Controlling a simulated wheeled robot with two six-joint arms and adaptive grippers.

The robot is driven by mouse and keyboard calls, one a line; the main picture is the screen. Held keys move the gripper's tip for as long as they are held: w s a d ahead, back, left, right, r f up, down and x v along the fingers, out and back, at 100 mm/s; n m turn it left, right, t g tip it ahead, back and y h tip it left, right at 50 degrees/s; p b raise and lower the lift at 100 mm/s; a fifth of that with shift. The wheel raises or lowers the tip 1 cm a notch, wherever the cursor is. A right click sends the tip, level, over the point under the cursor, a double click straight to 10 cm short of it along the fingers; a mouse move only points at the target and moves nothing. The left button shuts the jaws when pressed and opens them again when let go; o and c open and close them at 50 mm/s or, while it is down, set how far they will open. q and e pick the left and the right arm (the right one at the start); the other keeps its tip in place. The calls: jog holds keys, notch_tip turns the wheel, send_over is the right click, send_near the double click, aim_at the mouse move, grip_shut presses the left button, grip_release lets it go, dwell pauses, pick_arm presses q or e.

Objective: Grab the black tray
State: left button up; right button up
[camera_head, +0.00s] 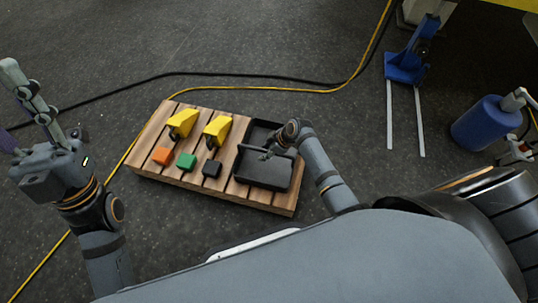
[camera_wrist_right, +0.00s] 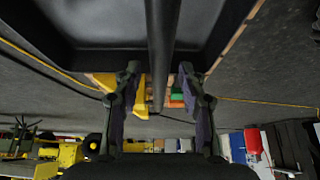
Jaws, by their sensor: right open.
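The black tray (camera_head: 262,174) sits at the right end of a wooden pallet, with a bar-like handle across its middle. In the right wrist view the tray (camera_wrist_right: 95,25) fills the top and the handle (camera_wrist_right: 163,50) runs down between my fingers. My right gripper (camera_head: 268,154) is over the tray at the handle; in the wrist view it (camera_wrist_right: 158,78) is open, with a finger on each side of the bar and gaps showing. My left gripper (camera_head: 22,95) is raised at the far left, away from the pallet; its finger opening is unclear.
The wooden pallet (camera_head: 145,140) also holds two yellow parts (camera_head: 183,122) and orange (camera_head: 163,156), green (camera_head: 187,162) and black (camera_head: 212,169) blocks left of the tray. Cables cross the floor behind. A blue stand (camera_head: 408,65) and blue cylinder (camera_head: 484,124) are at right.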

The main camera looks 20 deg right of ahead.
jog(key=shift+f, duration=0.2)
dwell(0.3)
grip_shut()
dwell(0.3)
